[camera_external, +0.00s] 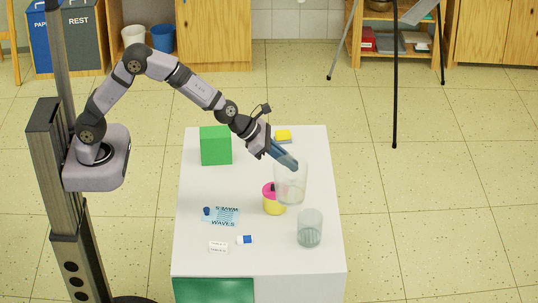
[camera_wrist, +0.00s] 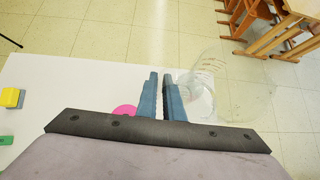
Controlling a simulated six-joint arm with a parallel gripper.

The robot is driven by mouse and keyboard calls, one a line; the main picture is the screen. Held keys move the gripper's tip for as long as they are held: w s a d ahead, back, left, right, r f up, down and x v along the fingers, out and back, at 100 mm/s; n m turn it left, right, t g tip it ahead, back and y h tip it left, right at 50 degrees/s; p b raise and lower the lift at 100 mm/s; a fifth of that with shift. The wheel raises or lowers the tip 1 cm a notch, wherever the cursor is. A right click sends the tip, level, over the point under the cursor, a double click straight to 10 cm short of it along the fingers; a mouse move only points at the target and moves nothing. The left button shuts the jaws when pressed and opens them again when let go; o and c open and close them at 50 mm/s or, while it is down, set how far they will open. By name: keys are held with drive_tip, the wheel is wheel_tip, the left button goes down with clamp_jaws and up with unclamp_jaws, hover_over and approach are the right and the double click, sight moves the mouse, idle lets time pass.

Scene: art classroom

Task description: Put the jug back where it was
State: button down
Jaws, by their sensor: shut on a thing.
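The clear jug (camera_external: 293,187) is at my gripper's fingertips, upright or nearly so, over the right half of the white table. My gripper (camera_external: 293,165) is shut on it at its upper edge. In the wrist view the fingers (camera_wrist: 160,92) are close together and the see-through jug (camera_wrist: 240,85) spreads to their right. I cannot tell which part of the jug sits between the fingers, nor whether its base is touching the table. A second clear glass vessel (camera_external: 310,230) stands nearer the front right edge.
A yellow cup with a pink top (camera_external: 274,204) stands close beside the jug. A green cube (camera_external: 215,145) and a yellow block (camera_external: 284,135) are at the back. A WAVES card (camera_external: 222,216), a blue-and-white block (camera_external: 245,239) and a small label (camera_external: 218,247) lie front left on the table (camera_external: 260,262).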

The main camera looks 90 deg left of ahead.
drive_tip(key=s+d+n, duration=0.1)
drive_tip(key=s+d, duration=0.2)
drive_tip(key=s, duration=1)
drive_tip(key=w+a+f+n+g+y+b, duration=0.2)
drive_tip(key=a+f+n+g+y, duration=0.3)
drive_tip(key=a, duration=1)
drive_tip(key=w+a+f+n+y+b, duration=0.15)
drive_tip(key=a+n+y, duration=0.25)
drive_tip(key=a+n, duration=0.7)
drive_tip(key=shift+a+f+m+p, duration=0.15)
drive_tip(key=shift+a+f+m, duration=0.4)
drive_tip(key=shift+f, duration=1.05)
drive_tip(key=shift+a+f+m+p, duration=0.2)
drive_tip(key=shift+a+f+m, duration=0.25)
drive_tip(key=shift+f, duration=1.2)
drive_tip(key=shift+a+f+m+p, duration=0.15)
drive_tip(key=shift+a+f+m, duration=0.4)
drive_tip(key=shift+f, duration=1.05)
drive_tip(key=shift+d+f, duration=0.1)
drive_tip(key=shift+f, duration=0.1)
drive_tip(key=c, duration=1.9)
unclamp_jaws()
drive_tip(key=shift+r, duration=0.1)
